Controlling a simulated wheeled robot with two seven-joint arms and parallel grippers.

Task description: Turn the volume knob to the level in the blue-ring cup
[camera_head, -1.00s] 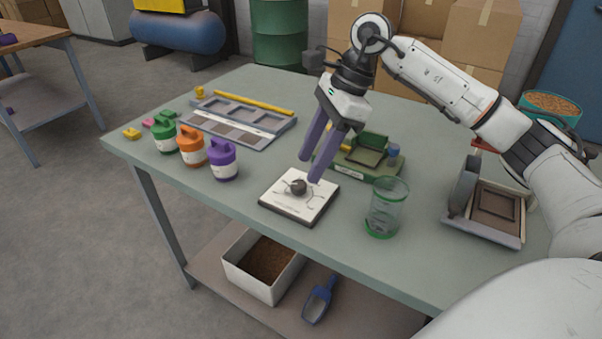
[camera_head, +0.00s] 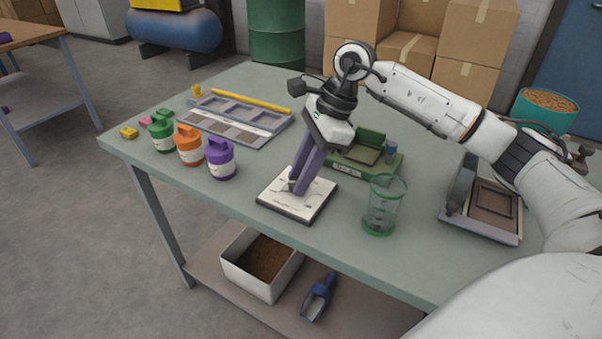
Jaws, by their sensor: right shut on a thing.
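The volume knob (camera_head: 291,187) is dark and round, on a white square plate (camera_head: 318,205) with black markings near the table's front edge. My right gripper (camera_head: 299,189) points down at the plate, its purple fingers shut on the knob and hiding most of it. The knob's pointer and setting cannot be read. A clear cup (camera_head: 383,208) stands upright to the right of the plate. Its rim and base look green, and I cannot make out a blue ring or a level in it. My left gripper is not in view.
Green (camera_head: 162,136), orange (camera_head: 189,147) and purple (camera_head: 221,162) lidded containers stand at the left. A grey tray (camera_head: 270,132) lies behind them. A green device (camera_head: 355,164) sits behind the plate. A grey framed box (camera_head: 482,222) stands at the right.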

